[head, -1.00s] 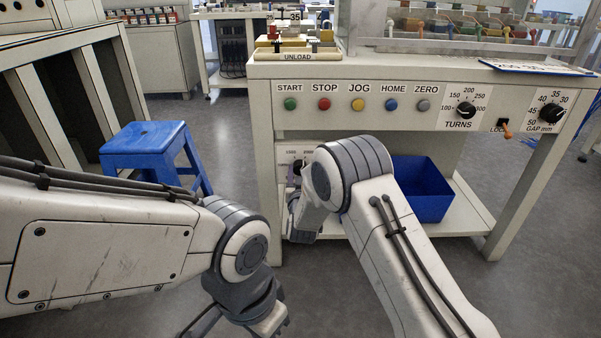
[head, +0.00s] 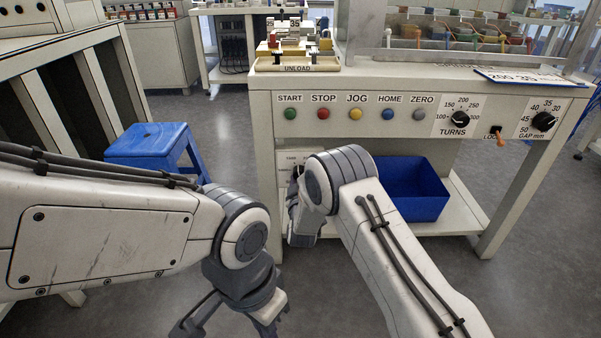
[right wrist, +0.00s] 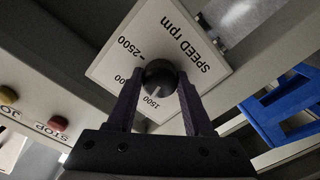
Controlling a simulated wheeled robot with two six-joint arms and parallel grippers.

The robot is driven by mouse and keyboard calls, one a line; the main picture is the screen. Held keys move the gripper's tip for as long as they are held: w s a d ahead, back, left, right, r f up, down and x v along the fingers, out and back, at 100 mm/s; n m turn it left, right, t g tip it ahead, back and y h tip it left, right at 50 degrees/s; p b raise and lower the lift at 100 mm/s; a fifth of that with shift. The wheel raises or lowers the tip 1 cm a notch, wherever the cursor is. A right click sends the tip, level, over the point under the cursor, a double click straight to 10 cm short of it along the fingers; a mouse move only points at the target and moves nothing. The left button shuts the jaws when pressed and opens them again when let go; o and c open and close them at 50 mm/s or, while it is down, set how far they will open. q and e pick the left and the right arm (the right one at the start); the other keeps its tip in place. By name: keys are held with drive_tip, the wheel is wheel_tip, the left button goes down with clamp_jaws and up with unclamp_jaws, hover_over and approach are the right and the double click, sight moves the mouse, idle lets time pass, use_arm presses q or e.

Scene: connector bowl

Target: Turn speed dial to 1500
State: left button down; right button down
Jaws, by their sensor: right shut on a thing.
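The speed dial (right wrist: 158,74) is a round black knob on a white plate marked SPEED rpm (right wrist: 190,60) in the right wrist view. My right gripper (right wrist: 160,80) has a dark finger on each side of the knob and is shut on it. The knob's pale mark appears to point at the 1500 label. Another label reads 2500, and one is partly hidden by a finger. In the head view the dial plate (head: 286,160) is mostly hidden behind my right arm. My left gripper (head: 230,322) hangs low with its fingers apart, away from the panel.
The panel above carries START, STOP, JOG, HOME and ZERO buttons, a TURNS dial (head: 460,119) and a GAP dial (head: 543,121). A blue bin (head: 415,190) stands on the lower shelf. A blue stool (head: 150,147) stands at left. Floor between stool and bench is open.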

drive_tip(key=shift+n+p, duration=0.75)
drive_tip(key=shift+n, duration=0.85)
drive_tip(key=shift+c, duration=1.4)
unclamp_jaws()
drive_tip(key=s+p, duration=0.3)
drive_tip(key=s, duration=0.7)
drive_tip(key=shift+s+p, duration=0.25)
drive_tip(key=shift+p, duration=0.1)
drive_tip(key=shift+d+r, duration=0.1)
drive_tip(key=shift+r, duration=0.05)
